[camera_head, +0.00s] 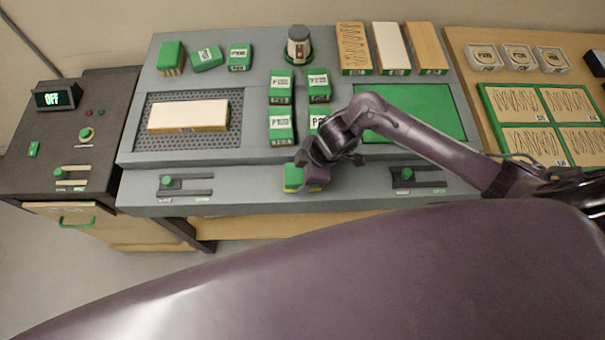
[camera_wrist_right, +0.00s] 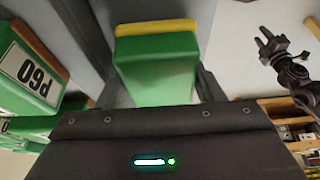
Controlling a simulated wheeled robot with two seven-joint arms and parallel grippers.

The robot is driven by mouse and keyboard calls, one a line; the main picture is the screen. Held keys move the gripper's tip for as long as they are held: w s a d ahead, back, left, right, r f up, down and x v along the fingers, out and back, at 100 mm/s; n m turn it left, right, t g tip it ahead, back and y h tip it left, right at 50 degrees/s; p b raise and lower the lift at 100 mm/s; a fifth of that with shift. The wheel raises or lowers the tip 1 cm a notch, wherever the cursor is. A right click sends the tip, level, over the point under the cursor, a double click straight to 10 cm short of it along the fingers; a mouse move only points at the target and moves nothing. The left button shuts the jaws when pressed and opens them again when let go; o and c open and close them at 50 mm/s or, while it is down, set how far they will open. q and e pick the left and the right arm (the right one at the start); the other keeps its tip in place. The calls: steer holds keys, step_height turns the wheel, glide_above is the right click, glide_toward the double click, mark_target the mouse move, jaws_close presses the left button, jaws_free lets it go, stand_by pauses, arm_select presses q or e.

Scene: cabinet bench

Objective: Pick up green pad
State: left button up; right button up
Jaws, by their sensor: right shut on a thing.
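The green pad (camera_head: 291,178) is a green block with a yellow layer along one face. It shows at the front edge of the grey bench, partly hidden behind my right gripper (camera_head: 304,178). In the right wrist view the pad (camera_wrist_right: 158,68) sits between the two dark fingers, which are shut on it. I cannot tell whether it is clear of the bench surface. My left gripper (camera_wrist_right: 268,43) shows small at the right of the right wrist view, with its fingers apart and empty. It is outside the head view.
Green and white P60 boxes (camera_head: 281,125) stand behind the pad. Sliders (camera_head: 182,184) lie along the bench front. A pale block (camera_head: 188,116) rests on a perforated plate at left, and a green mat (camera_head: 425,112) lies at right.

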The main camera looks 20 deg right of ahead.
step_height(320, 180, up, 10)
steer(key=shift+w+r+p, duration=0.1)
steer(key=shift+w+p, duration=0.05)
steer(key=shift+p, duration=0.15)
step_height(320, 180, up, 9)
steer(key=p, duration=0.2)
steer(key=shift+r, duration=0.2)
steer(key=o, duration=0.5)
steer(key=shift+c, duration=0.2)
steer(key=shift+p, duration=0.3)
steer(key=c, duration=0.3)
